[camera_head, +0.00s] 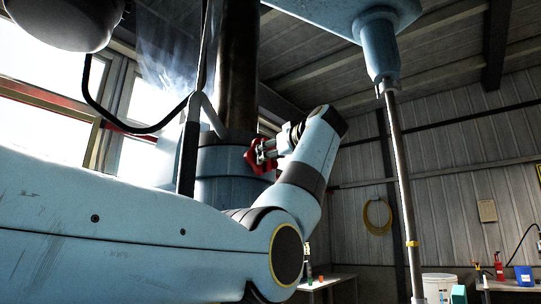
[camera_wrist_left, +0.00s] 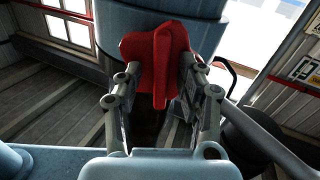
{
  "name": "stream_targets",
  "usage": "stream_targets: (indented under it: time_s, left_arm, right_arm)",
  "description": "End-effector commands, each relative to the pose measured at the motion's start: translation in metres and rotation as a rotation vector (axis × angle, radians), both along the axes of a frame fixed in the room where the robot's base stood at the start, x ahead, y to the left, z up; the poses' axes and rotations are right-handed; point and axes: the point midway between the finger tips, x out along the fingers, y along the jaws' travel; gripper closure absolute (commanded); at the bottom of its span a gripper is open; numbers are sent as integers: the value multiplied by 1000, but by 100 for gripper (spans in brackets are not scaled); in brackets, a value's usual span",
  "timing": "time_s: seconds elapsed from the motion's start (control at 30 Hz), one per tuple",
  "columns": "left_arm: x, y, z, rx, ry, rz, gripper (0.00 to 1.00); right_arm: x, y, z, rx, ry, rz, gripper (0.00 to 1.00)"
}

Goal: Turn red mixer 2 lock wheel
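The red lock wheel (camera_head: 258,158) sits on the side of the blue column collar (camera_head: 220,165), in the middle of the head view. In the left wrist view the red wheel (camera_wrist_left: 158,48) is straight ahead, with a raised ridge facing me. My left gripper (camera_head: 272,150) is right at the wheel, coming from the right. In the left wrist view my left gripper (camera_wrist_left: 160,75) has its two fingers apart, one on each side of the wheel's lower part. A dark gap shows beside the ridge; firm contact cannot be made out. My right gripper is not in view.
A dark column (camera_head: 238,70) rises above the collar. A metal rod (camera_head: 400,180) hangs from a blue fitting (camera_head: 378,50) at the right. A black cable (camera_head: 130,128) loops at the left. A bench (camera_head: 327,281) and a white bucket (camera_head: 440,286) stand further back.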

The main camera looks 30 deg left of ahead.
Motion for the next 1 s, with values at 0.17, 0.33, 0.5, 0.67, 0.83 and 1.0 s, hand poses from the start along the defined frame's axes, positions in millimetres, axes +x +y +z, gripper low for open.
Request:
stream_targets:
  time_s: [0.17,0.33,0.5,0.67,0.83,1.0]
  left_arm:
    - [-1,-1,1,1,-2,0,62]
    - [-7,-17,1,1,-5,-3,62]
    - [-22,-52,1,-1,-4,-5,62]
    - [-37,-83,0,-1,-2,-4,62]
    - [-46,-104,1,0,-1,-3,62]
    - [-50,-109,1,1,0,0,62]
  right_arm:
    - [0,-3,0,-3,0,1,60]
    - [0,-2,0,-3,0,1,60]
    - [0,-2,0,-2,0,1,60]
    - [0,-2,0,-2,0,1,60]
    - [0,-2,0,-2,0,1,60]
    - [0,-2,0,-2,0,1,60]
